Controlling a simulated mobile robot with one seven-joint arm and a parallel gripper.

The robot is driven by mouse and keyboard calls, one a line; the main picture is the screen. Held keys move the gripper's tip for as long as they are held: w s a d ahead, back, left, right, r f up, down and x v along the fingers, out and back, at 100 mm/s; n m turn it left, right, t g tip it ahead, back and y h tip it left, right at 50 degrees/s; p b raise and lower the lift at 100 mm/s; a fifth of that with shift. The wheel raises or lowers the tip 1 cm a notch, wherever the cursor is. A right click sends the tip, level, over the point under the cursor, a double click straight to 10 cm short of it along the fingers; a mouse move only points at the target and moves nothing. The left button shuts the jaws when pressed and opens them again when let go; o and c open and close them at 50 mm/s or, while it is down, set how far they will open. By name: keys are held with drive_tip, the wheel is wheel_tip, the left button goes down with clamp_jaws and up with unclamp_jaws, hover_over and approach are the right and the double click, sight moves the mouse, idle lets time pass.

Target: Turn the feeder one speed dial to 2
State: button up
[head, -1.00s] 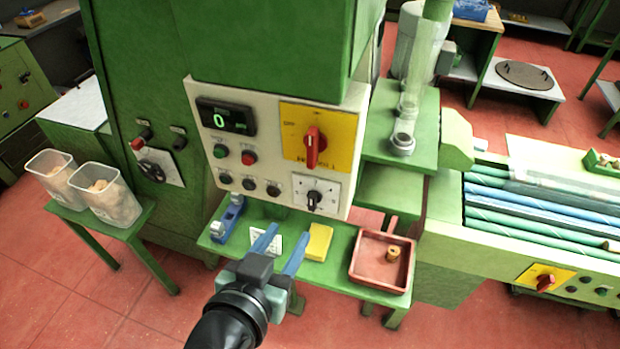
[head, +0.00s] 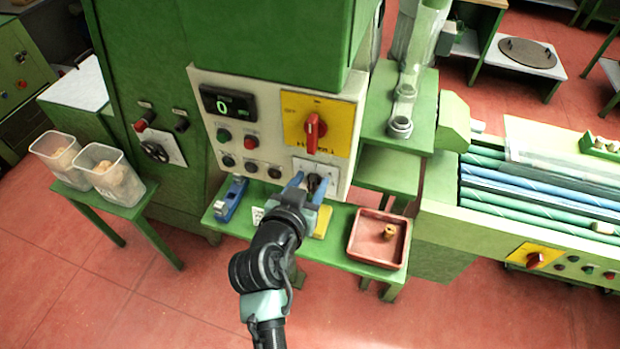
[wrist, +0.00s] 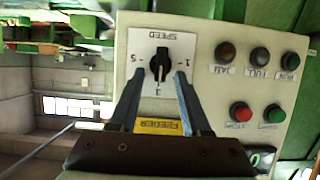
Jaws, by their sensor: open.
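The speed dial, a black knob on a white scale plate, shows upside down in the wrist view (wrist: 159,66). The plate reads SPEED, with marks around the knob. A light pointer line on the knob faces down in that picture, toward the middle mark. My gripper (wrist: 161,73) is open, with one blue finger on each side of the knob; I cannot tell if they touch it. In the head view, my gripper (head: 309,184) is at the panel's lower right, and its fingers partly hide the dial (head: 314,182).
A red rotary switch (head: 314,132) on a yellow plate is just above the dial. Push buttons (head: 249,142) and a display reading 0 (head: 228,104) are to the left. Below is a green shelf with a blue tool (head: 231,199) and a red tray (head: 355,253).

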drive_tip(key=shift+w, duration=0.1)
drive_tip(key=shift+c, duration=0.3)
clamp_jaws()
idle(0.4)
drive_tip(key=shift+w+a+f+n+g+h+b, duration=0.1)
drive_tip(key=shift+a+f+n+h+b, duration=0.1)
drive_tip(key=shift+n+h+b, duration=0.7)
drive_tip(key=shift+a+f+n+g+h+b, duration=0.1)
drive_tip(key=shift+a+n+h+b, duration=0.15)
drive_tip(key=shift+n+h+b, duration=0.7)
drive_tip(key=shift+w+a+f+n+g+h+b, duration=0.15)
drive_tip(key=shift+n+h+b, duration=0.3)
drive_tip(key=shift+n+b, duration=0.9)
drive_tip(key=shift+s+r, duration=0.1)
